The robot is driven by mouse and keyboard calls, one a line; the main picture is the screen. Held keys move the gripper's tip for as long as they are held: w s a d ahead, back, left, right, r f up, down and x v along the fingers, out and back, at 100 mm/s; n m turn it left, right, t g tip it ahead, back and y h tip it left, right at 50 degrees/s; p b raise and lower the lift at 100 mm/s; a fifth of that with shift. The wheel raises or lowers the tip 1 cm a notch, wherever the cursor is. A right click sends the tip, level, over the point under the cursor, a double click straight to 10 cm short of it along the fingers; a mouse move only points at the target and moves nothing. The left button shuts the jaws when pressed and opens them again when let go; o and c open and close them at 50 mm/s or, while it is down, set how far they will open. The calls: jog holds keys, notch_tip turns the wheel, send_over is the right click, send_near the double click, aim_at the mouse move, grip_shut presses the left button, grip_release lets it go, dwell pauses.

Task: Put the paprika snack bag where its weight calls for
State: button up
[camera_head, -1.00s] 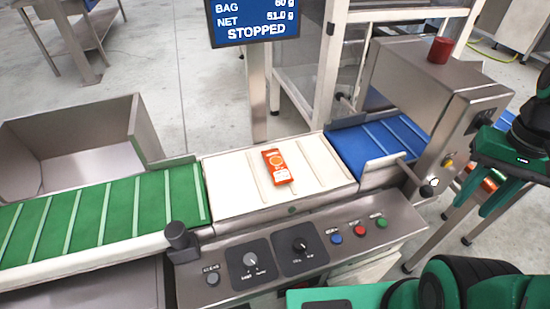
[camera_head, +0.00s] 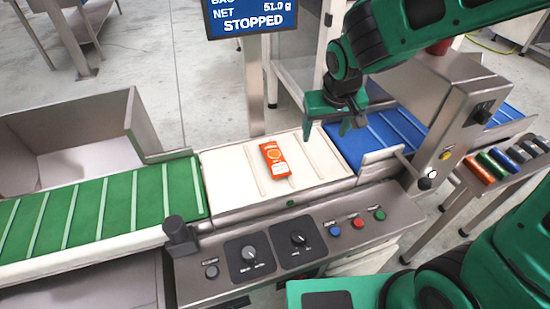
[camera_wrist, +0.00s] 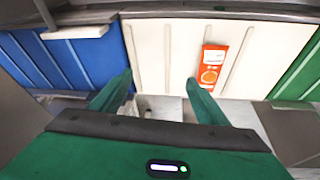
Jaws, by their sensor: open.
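The orange paprika snack bag (camera_head: 274,159) lies flat on the white weighing belt (camera_head: 228,187), near its middle. It also shows in the wrist view (camera_wrist: 211,66), ahead of my right-hand finger there. My gripper (camera_head: 334,134) is open and empty, above the right part of the white belt by the blue belt, apart from the bag. Both fingers show in the wrist view (camera_wrist: 160,100) with nothing between them. The display (camera_head: 249,18) reads NET 51.0 g and STOPPED; its top line is cut off.
A green belt (camera_head: 95,212) runs left, with a metal bin (camera_head: 75,135) behind it. A blue belt (camera_head: 385,137) runs right under a metal housing (camera_head: 455,105). Knobs and buttons (camera_head: 335,229) line the front panel. A rack of several coloured packs (camera_head: 495,163) stands at right.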

jog(key=n+y, duration=0.1)
jog(key=n, duration=0.1)
send_near(274, 155)
jog(key=x, duration=0.3)
jog(key=shift+w+f, duration=0.1)
jog(key=shift+f, duration=0.2)
jog(key=shift+x, duration=3)
jog(key=c, duration=1.2)
jog(key=shift+r, duration=0.1)
